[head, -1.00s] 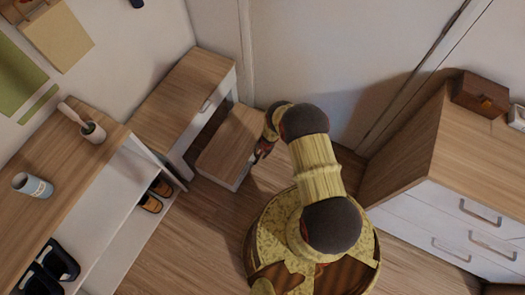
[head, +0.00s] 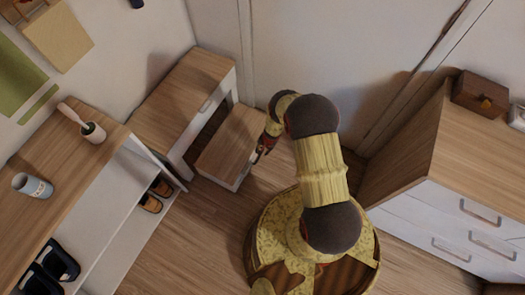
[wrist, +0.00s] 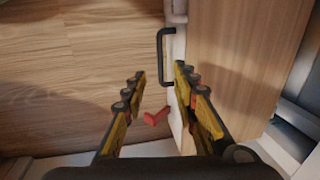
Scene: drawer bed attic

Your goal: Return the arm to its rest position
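My gripper (head: 260,153) is at the front right edge of a low wood-topped box (head: 228,143) that sticks out from a wood-topped white cabinet (head: 193,80). In the wrist view my gripper (wrist: 160,72) is open, with a gap between its two yellow and dark fingers and nothing held. A dark bar handle (wrist: 161,58) on the box's white front lies just ahead of the fingertips. I cannot tell whether a finger touches it. The box's wooden top (wrist: 240,50) fills the right of the wrist view.
A shelf bench (head: 75,165) with a cup (head: 33,185), a brush holder (head: 94,132) and shoes (head: 151,203) stands at left. A chest of drawers (head: 465,150) with a wooden box (head: 480,93) stands at right. Bare floor (head: 195,240) lies in front of the cabinet.

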